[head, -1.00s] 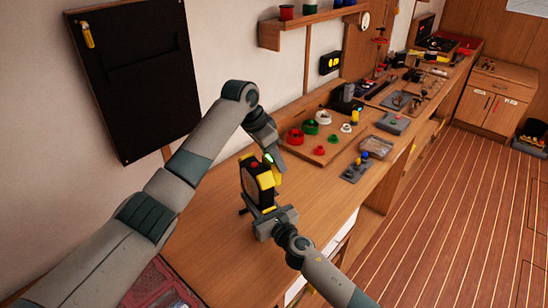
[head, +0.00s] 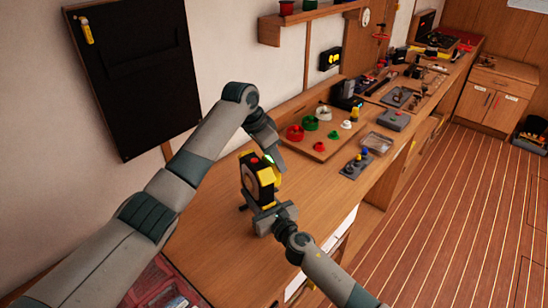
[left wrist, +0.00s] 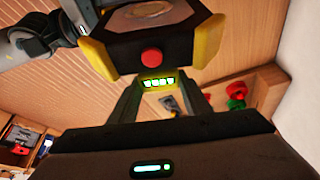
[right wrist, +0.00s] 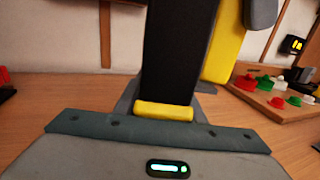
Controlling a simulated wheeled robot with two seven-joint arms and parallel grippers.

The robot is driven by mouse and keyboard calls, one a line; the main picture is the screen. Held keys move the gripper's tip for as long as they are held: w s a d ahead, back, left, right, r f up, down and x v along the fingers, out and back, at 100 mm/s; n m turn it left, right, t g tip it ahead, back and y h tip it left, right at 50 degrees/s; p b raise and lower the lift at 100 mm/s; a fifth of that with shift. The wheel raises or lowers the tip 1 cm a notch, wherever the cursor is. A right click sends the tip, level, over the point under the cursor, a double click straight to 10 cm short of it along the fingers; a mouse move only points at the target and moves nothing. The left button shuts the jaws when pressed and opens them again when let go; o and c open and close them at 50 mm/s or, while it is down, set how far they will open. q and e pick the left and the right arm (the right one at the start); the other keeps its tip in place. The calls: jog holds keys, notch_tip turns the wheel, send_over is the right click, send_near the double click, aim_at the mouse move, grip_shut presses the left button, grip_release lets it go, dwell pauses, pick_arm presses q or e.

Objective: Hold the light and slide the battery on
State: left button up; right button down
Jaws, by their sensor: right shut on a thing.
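The light (head: 250,181) is a black block with yellow corner pieces and a red button on top, held upright above the wooden bench. My right gripper (head: 270,212) is shut on its lower part; the right wrist view shows the black body (right wrist: 175,55) and a yellow edge at the jaws. My left gripper (head: 272,157) is close to its top. In the left wrist view the left fingers (left wrist: 158,97) are apart, with a lit green bar display (left wrist: 158,82) showing between them, below the red button (left wrist: 152,57). I cannot clearly tell the battery from the light.
A wooden board (head: 318,143) with red, green and white round parts lies farther along the bench. A grey stand (head: 352,168) with a blue knob and a clear tray (head: 378,143) are beside it. A black wall panel (head: 135,80) hangs at left.

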pick_arm(q)
jog(key=o, duration=0.4)
jog(key=shift+o, duration=0.2)
jog(key=v, duration=1.2)
pick_arm(e)
jog(key=c, duration=1.1)
grip_release()
